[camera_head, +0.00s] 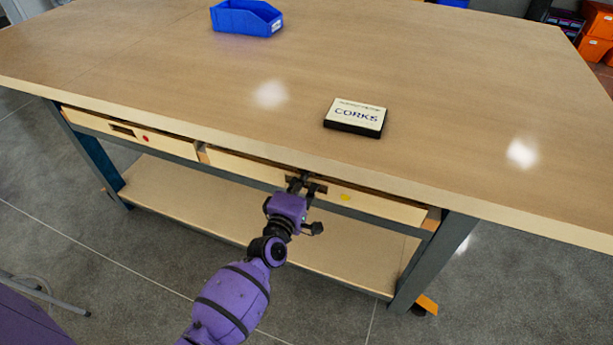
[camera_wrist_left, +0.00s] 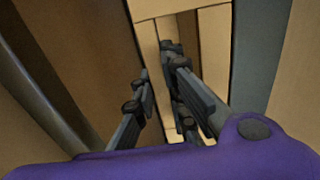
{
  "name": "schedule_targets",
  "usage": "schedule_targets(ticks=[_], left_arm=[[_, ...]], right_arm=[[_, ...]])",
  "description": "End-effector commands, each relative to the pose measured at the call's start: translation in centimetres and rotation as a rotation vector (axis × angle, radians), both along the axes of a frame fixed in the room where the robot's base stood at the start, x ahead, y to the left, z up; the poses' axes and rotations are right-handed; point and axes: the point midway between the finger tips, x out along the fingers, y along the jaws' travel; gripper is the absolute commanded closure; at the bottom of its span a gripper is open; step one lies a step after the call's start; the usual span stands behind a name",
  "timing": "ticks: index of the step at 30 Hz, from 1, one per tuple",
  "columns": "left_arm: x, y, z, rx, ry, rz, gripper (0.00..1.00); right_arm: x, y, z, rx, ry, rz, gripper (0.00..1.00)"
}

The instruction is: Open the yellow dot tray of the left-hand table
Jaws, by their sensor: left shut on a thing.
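The yellow dot tray (camera_head: 380,204) is the right one of two wooden drawers under the tabletop, with a yellow dot (camera_head: 345,197) on its front. It appears closed or nearly so; I cannot tell exactly. My left gripper (camera_head: 303,181) is at the tray's dark handle slot (camera_head: 318,187), left of the dot, and is shut on the tray's front there. In the left wrist view the gripper's fingers (camera_wrist_left: 165,95) reach to the pale wooden front (camera_wrist_left: 213,50); the grip itself is partly hidden. My right gripper is not in view.
A red dot tray (camera_head: 100,124) is at the left under the same table (camera_head: 220,80). A box labelled CORKS (camera_head: 355,116) and a blue bin (camera_head: 246,18) stand on top. A lower shelf (camera_head: 190,200) runs beneath. The floor in front is mostly free.

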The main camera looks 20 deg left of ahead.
Motion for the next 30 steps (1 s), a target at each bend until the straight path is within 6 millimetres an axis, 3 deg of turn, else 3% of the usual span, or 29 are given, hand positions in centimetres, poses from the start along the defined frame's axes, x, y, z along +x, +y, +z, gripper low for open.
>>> schedule_targets(ticks=[8, 14, 20, 30], left_arm=[[-0.2, 0.0, 0.0, 0.0, 0.0, 0.0, 1.0], [-2.2, 0.1, 0.0, 0.0, 0.002, 0.0, 1.0], [-7.2, 0.3, 0.0, 0.001, 0.005, 0.0, 1.0], [-19.3, 0.7, -0.1, 0.001, 0.007, -0.002, 1.0]], right_arm=[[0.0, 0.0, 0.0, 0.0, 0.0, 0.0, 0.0], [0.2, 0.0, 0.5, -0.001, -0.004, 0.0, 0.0], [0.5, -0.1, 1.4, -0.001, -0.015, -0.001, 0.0], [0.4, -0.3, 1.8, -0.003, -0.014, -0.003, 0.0]])
